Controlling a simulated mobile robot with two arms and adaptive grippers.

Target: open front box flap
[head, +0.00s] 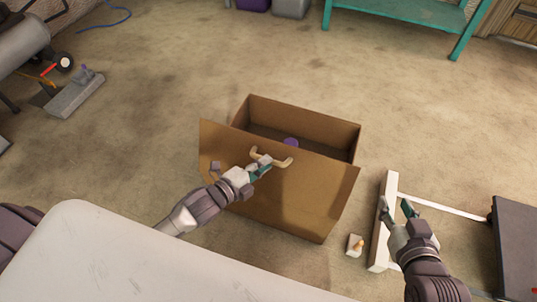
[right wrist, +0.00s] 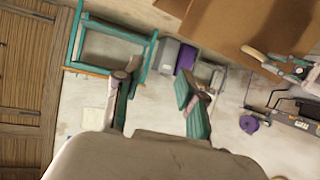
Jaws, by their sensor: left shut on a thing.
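A brown cardboard box (head: 305,122) stands on the floor in the middle of the head view. Its wide front flap (head: 290,205) faces me, tilted outward, with its top edge apart from the box's rim on the left. A pale curved handle (head: 284,162) is on the flap. My left gripper (head: 262,167) is shut on this handle. The handle (right wrist: 255,53) and my left gripper (right wrist: 295,70) also show in the right wrist view. My right gripper (head: 397,208) is open and empty, right of the box; its spread fingers (right wrist: 155,95) show in the right wrist view.
A purple item (head: 290,143) is inside the box. A white surface (head: 150,265) fills the near left. Floor behind the box is clear.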

